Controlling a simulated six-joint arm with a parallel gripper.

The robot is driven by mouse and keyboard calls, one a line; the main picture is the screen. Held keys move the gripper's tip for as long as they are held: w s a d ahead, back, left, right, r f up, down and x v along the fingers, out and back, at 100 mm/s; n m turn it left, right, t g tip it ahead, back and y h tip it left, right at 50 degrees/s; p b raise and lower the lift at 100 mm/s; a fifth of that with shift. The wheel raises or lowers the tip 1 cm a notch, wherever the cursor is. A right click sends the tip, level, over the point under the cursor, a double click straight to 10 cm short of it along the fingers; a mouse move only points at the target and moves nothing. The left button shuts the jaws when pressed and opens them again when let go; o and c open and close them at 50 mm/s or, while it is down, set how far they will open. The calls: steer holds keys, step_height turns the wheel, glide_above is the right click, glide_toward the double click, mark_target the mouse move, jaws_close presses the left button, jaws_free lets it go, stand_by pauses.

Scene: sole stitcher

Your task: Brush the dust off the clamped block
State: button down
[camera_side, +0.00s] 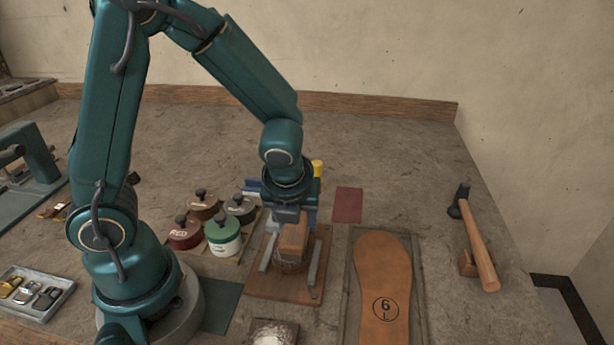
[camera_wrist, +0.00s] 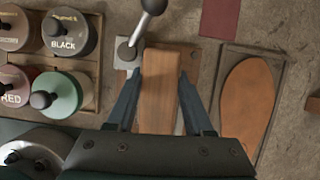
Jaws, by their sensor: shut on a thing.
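My gripper (camera_side: 291,236) points down over a brown wooden board (camera_side: 275,290) in the side view. It is shut on a tan wooden piece, apparently the brush (camera_side: 294,240); a darker, bristle-like part shows beneath it, close above the board. In the wrist view the two dark fingers stand on either side of the tan brush (camera_wrist: 160,92). A clamp with a grey plate and ball-ended lever (camera_wrist: 128,52) is just left of it. I cannot make out the clamped block or its dust clearly; the brush and fingers cover that area.
Lidded pots stand left of the board, among them a green one (camera_side: 222,236) and a black one (camera_side: 241,208). A sole (camera_side: 383,285) lies in a tray at right, with a hammer (camera_side: 478,240) beyond. A dark red patch (camera_side: 347,205) lies behind.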

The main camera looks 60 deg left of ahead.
mark_target(286, 246)
steer(key=shift+s+d, duration=2.25)
steer(key=shift+s, duration=0.25)
steer(key=shift+w+a, duration=0.1)
steer(key=shift+a, duration=0.25)
steer(key=shift+w+a, duration=2.05)
steer(key=shift+w, duration=0.2)
steer(key=shift+s+d, duration=2.05)
steer(key=shift+s, duration=0.1)
steer(key=v, duration=0.2)
steer(key=shift+a+r, duration=0.1)
steer(key=shift+r, duration=3.15)
